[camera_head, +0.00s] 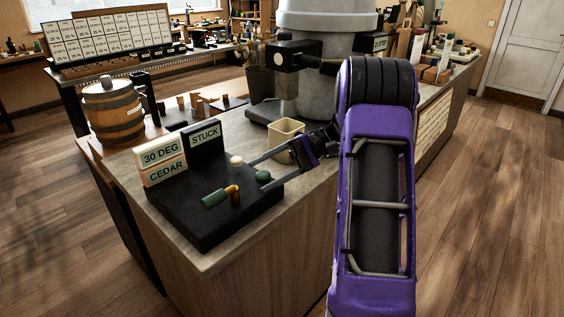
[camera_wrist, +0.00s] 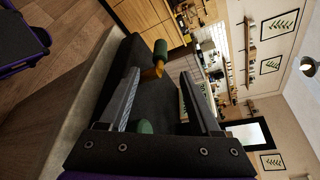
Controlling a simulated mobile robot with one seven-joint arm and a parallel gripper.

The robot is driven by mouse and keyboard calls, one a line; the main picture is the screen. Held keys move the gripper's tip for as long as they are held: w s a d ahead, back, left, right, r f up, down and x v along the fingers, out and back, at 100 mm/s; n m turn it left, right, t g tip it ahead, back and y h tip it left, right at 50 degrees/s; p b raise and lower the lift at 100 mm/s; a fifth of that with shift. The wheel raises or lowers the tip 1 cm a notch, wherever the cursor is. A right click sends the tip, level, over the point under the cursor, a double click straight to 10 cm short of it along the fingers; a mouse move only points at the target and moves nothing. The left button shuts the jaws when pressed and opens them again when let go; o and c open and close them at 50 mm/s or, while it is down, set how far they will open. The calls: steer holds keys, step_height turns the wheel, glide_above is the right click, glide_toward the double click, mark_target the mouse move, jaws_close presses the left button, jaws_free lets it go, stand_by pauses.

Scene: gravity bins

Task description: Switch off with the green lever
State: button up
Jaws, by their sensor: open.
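The green lever (camera_head: 214,198) has a green grip on a brass-coloured stem (camera_head: 234,192), set on the front part of a black box on the counter. It also shows in the wrist view (camera_wrist: 160,50), just beyond the fingertips. My gripper (camera_head: 256,174) is open and empty, reaching in from the right low over the box, its fingers pointing at the lever but apart from it. A round green knob (camera_head: 263,177) stands between or below my fingers; the wrist view shows it (camera_wrist: 145,127) near the palm. A cream knob (camera_head: 236,161) stands beside the far finger.
The black box (camera_head: 200,228) carries signs reading 30 DEG (camera_head: 161,152), CEDAR (camera_head: 166,172) and STUCK (camera_head: 205,136) at its back. A cream bin (camera_head: 286,138) stands behind my wrist. A wooden barrel (camera_head: 114,112) stands at the left. The counter's front edge is close to the box.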

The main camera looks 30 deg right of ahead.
steer(key=shift+v, duration=2.15)
